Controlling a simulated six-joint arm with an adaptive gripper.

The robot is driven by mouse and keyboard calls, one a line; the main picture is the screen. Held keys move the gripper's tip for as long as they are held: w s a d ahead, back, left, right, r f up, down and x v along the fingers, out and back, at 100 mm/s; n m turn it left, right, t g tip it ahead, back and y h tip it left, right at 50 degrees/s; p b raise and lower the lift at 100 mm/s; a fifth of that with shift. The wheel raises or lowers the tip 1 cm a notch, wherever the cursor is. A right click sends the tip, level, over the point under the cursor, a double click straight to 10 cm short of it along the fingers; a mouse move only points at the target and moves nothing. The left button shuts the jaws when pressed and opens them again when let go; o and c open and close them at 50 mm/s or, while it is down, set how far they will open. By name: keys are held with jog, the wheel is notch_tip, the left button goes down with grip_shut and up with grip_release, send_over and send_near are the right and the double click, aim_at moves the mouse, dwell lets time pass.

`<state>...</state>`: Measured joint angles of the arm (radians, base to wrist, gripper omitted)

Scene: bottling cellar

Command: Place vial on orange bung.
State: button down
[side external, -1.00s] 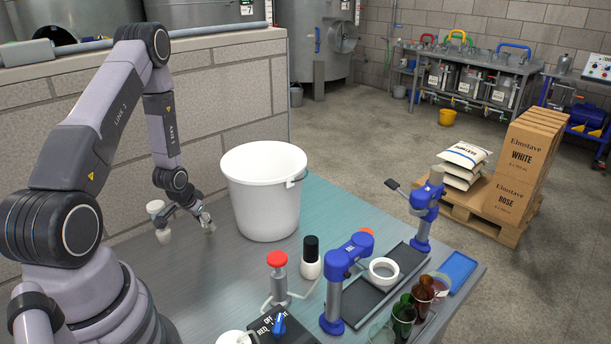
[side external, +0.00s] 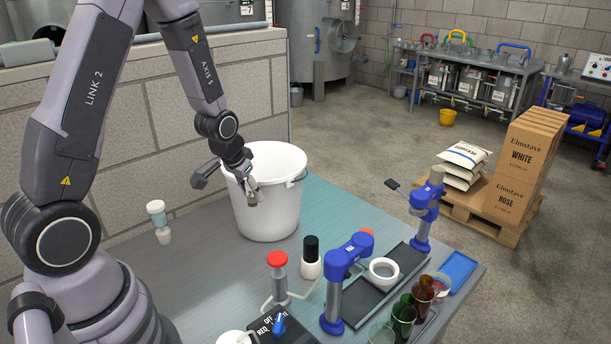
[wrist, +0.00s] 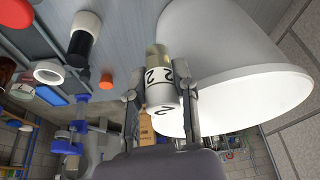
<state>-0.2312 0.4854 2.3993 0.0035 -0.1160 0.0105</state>
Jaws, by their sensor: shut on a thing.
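My gripper (side external: 251,190) is shut on a small clear vial (wrist: 158,55) with a white label reading "2". In the side view they hang in front of the white bucket, above the table. In the wrist view the vial sits between both fingers (wrist: 162,94). The orange bung (wrist: 106,81) shows as a flat disc, apart from the vial. In the side view only a bit of the bung (side external: 367,232) shows behind the blue-headed stand.
The white bucket (side external: 265,205) stands close beside my gripper. A black-capped white bottle (side external: 311,260), a red-topped post (side external: 278,275), a blue-headed stand (side external: 335,290) and a white ring (side external: 384,271) crowd the right.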

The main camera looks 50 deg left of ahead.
jog(key=w+d+m+h, duration=0.1)
jog(key=w+d+m, duration=0.1)
jog(key=w+d, duration=0.95)
jog(key=w+d+f, duration=0.1)
jog(key=w+f, duration=0.1)
jog(key=w, duration=0.2)
jog(key=w+d+f, duration=0.1)
jog(key=w+f, duration=0.5)
jog(key=w, duration=0.1)
jog(key=shift+w+d+f, duration=0.2)
jog(key=shift+w+d, duration=0.15)
jog(key=shift+d, duration=0.05)
jog(key=shift+w+f+t, duration=0.3)
jog(key=shift+w+f, duration=0.3)
jog(key=shift+f, duration=1.55)
